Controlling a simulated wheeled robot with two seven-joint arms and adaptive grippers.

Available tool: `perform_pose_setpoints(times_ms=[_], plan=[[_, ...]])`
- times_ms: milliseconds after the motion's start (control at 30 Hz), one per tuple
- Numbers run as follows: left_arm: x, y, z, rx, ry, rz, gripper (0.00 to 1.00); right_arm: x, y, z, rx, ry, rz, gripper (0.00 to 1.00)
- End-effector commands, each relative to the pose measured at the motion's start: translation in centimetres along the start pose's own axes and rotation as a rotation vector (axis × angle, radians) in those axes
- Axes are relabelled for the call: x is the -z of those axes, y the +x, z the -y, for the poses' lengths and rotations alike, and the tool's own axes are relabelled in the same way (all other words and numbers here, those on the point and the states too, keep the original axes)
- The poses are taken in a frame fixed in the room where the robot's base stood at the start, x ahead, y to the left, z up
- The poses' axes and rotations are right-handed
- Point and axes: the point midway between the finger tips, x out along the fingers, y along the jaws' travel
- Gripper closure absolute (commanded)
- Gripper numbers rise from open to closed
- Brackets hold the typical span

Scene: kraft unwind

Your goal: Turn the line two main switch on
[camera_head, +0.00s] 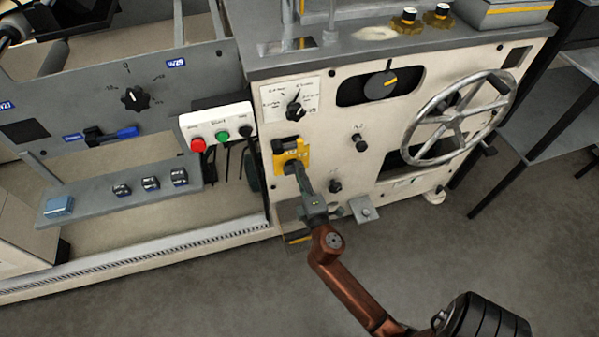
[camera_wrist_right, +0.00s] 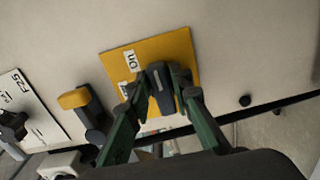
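The main switch is a yellow plate (camera_head: 303,155) on the front of the cream cabinet, left of the handwheel. In the right wrist view the yellow plate (camera_wrist_right: 183,50) carries an "ON" label, and a second label is partly hidden behind a finger. A dark grey switch handle (camera_wrist_right: 161,88) with a pale mark stands out from the plate. My right gripper (camera_head: 295,172) reaches it from below. In the right wrist view its two green-and-dark fingers (camera_wrist_right: 163,90) flank the handle closely and appear shut on it.
A spoked handwheel (camera_head: 457,118) sticks out at right. A white box with red and green buttons (camera_head: 222,135) is at left. Small black knobs (camera_head: 361,143) lie right of the switch. In the right wrist view a yellow-ended black part (camera_wrist_right: 76,98) is beside the plate. Grey floor (camera_head: 500,240) is open in front.

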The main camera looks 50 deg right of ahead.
Motion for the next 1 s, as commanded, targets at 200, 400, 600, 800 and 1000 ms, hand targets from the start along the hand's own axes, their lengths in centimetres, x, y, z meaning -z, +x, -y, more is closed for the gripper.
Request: perform_pose_setpoints(times_ms=[200, 400, 600, 800, 1000], plan=[[0.0, 0.0, 0.0, 0.0, 0.0, 0.001, 0.56, -0.1, 0.0, 0.0, 0.0, -0.002, 0.002, 0.67], [-0.2, 0.0, 0.0, 0.0, -0.001, 0.004, 0.56, -0.2, 0.0, 0.0, -0.001, -0.003, 0.003, 0.67], [-0.2, 0.0, 0.0, 0.0, -0.002, 0.005, 0.56, -0.2, -1.3, 0.1, 0.002, -0.004, 0.003, 0.67], [-0.1, 0.0, 0.0, 0.0, -0.001, 0.003, 0.56, -0.2, -4.4, 0.2, 0.003, -0.003, 0.005, 0.67], [-0.1, 0.0, 0.0, 0.0, -0.001, 0.003, 0.56, -0.1, -7.0, 0.4, 0.007, -0.001, 0.005, 0.67]])
